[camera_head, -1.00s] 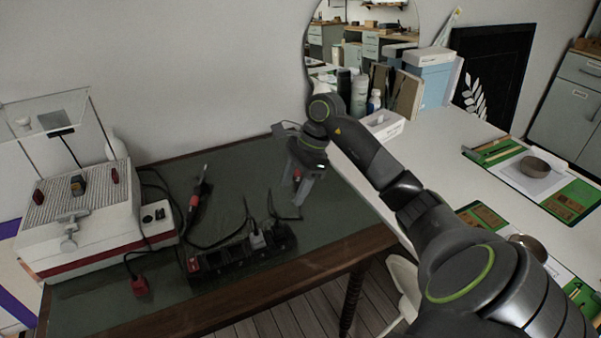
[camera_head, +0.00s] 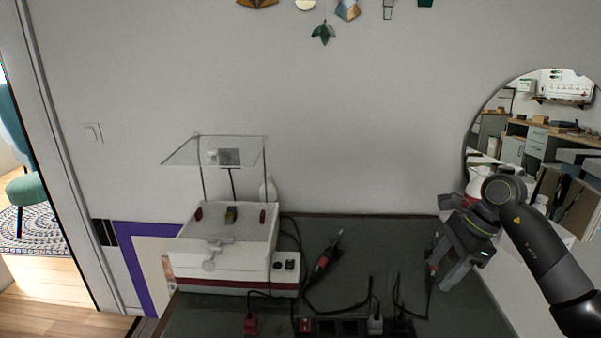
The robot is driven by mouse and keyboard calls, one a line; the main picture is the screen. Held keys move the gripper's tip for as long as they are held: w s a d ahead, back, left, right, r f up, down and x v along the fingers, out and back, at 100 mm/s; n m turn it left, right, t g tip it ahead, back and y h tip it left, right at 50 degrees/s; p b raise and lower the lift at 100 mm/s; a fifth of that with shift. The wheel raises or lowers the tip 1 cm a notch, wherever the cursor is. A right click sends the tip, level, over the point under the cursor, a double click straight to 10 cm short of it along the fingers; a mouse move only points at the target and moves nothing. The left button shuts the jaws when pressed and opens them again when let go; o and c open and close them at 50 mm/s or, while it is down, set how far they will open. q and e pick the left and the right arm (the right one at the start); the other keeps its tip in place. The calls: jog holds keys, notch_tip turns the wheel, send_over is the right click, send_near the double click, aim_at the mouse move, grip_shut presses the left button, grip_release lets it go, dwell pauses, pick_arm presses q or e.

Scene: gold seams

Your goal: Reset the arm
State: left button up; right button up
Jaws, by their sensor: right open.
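My right arm (camera_head: 545,255) comes in from the right, dark grey with a lime ring. Its gripper (camera_head: 446,278) is open, pointing down over the right end of the dark green bench top (camera_head: 375,260). A small red and black piece with a cable (camera_head: 431,272) shows by the fingers. I cannot tell whether they touch it, but the jaws are not closed on it. My left gripper is out of view.
A white machine (camera_head: 225,255) with a clear shield (camera_head: 215,152) stands on the bench's left. A corded red-and-black tool (camera_head: 325,258) lies mid-bench. A power strip (camera_head: 350,327) is at the front edge. A round mirror (camera_head: 520,125) is at right, a doorway (camera_head: 40,200) at left.

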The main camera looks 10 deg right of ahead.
jog(key=a+r+m+t+y, duration=0.3)
jog(key=a+m+t+y, duration=0.35)
jog(key=a+y, duration=0.75)
jog(key=s+d+f+m+t+h, duration=0.1)
jog(key=d+m+t+h, duration=0.2)
jog(key=m+t+h, duration=0.75)
jog(key=s+d+m+t+h, duration=0.1)
jog(key=d+m+t+h, duration=0.4)
jog(key=m, duration=1.1)
jog(key=s+d+f+m+g+h, duration=0.4)
jog(key=s+f+m+g+h, duration=0.3)
jog(key=f+m, duration=0.45)
jog(key=s+a+f+m+g+y, duration=0.1)
jog(key=s+a+f+m+g, duration=0.25)
jog(key=s+f+g, duration=0.45)
jog(key=s+a+f+m+g+y, duration=0.1)
jog(key=s+a+f+m+g, duration=0.3)
jog(key=s, duration=0.7)
notch_tip(320, 180, down, 26)
jog(key=s+d+g+p, duration=0.1)
jog(key=d+g, duration=0.1)
jog(key=s+a+f+g+y+p, duration=0.1)
jog(key=s+f, duration=1.2)
jog(key=s, duration=0.1)
jog(key=shift+s+f, duration=0.15)
jog(key=shift+s, duration=0.15)
